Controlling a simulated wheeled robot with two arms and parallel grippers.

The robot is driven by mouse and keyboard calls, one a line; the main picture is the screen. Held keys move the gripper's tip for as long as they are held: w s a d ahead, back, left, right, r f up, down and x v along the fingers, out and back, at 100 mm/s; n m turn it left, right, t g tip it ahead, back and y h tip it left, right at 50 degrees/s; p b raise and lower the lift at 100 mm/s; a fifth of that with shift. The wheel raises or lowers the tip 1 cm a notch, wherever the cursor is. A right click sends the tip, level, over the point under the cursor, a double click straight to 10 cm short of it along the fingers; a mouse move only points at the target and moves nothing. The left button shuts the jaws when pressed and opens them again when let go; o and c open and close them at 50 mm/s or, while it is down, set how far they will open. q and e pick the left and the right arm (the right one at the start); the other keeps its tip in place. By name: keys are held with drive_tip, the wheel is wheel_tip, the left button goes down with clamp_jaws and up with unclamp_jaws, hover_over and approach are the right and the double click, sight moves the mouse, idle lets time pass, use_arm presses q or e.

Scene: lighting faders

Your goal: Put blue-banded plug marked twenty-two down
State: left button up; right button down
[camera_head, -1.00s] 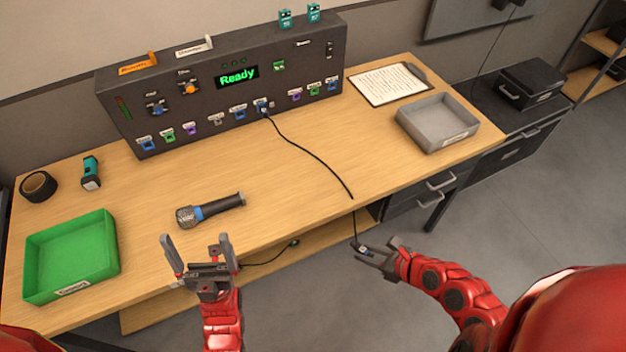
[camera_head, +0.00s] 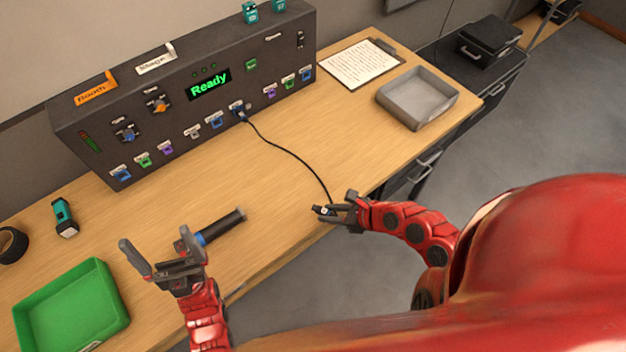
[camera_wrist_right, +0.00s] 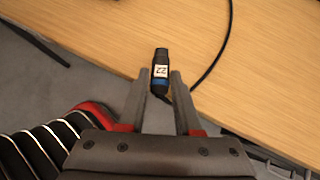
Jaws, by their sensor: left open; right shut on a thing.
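The plug marked 22 (camera_wrist_right: 160,70) is black with a white label and a blue band. My right gripper (camera_head: 328,212) is shut on it near the table's front edge; the fingers (camera_wrist_right: 160,88) also show around its lower part in the right wrist view. A black cable (camera_head: 290,152) runs from the plug's side to a socket on the dark panel (camera_head: 172,124).
A green tray (camera_head: 118,300) is at the front left, with a teal torch-like object (camera_head: 65,217) and black tape roll (camera_head: 12,245) behind it. A grey tray (camera_head: 452,104) and clipboard (camera_head: 360,63) are at the right. The middle of the wooden table (camera_head: 275,190) is mostly clear.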

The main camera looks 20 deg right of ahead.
drive_tip(key=w+p, duration=0.1)
drive_tip(key=w, duration=0.3)
drive_tip(key=w+p, duration=0.1)
drive_tip(key=w, duration=0.2)
drive_tip(key=w+d+p, duration=0.1)
drive_tip(key=w, duration=0.3)
drive_tip(key=shift+w+f, duration=0.35)
drive_tip(key=shift+w+f+p, duration=0.2)
drive_tip(key=shift+w+p, duration=0.1)
wheel_tip(320, 180, down, 3)
drive_tip(key=shift+r+p, duration=0.1)
drive_tip(key=shift+p, duration=0.65)
drive_tip(key=shift+f, duration=0.35)
